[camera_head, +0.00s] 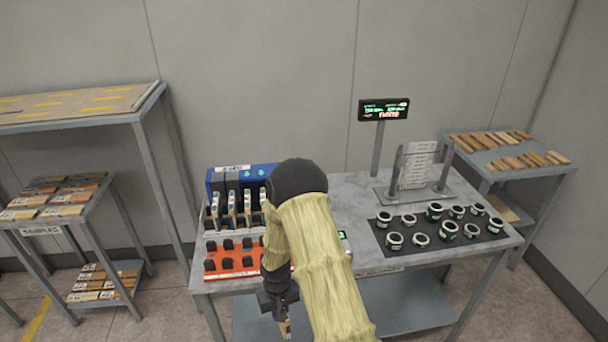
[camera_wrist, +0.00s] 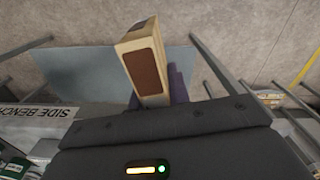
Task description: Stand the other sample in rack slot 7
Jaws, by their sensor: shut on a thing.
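My gripper (camera_head: 283,318) hangs low in front of the bench's front edge, shut on a pale wooden sample (camera_head: 286,329). In the wrist view the sample (camera_wrist: 143,65) is a cream block with a brown patch on its face, held out beyond the fingers. The blue rack (camera_head: 214,182) stands on the bench's left part, behind and left of the gripper. Several wooden samples (camera_head: 231,207) stand upright in its left part. My arm hides the rack's right part, and slot numbers are too small to read, so I cannot tell which slot is 7.
A dark mat (camera_head: 407,241) with several ring-shaped parts lies on the bench (camera_head: 362,262)'s right. A small display (camera_head: 384,109) stands behind. Sample shelves (camera_head: 95,205) stand left. A lower shelf (camera_head: 395,305) lies under the bench.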

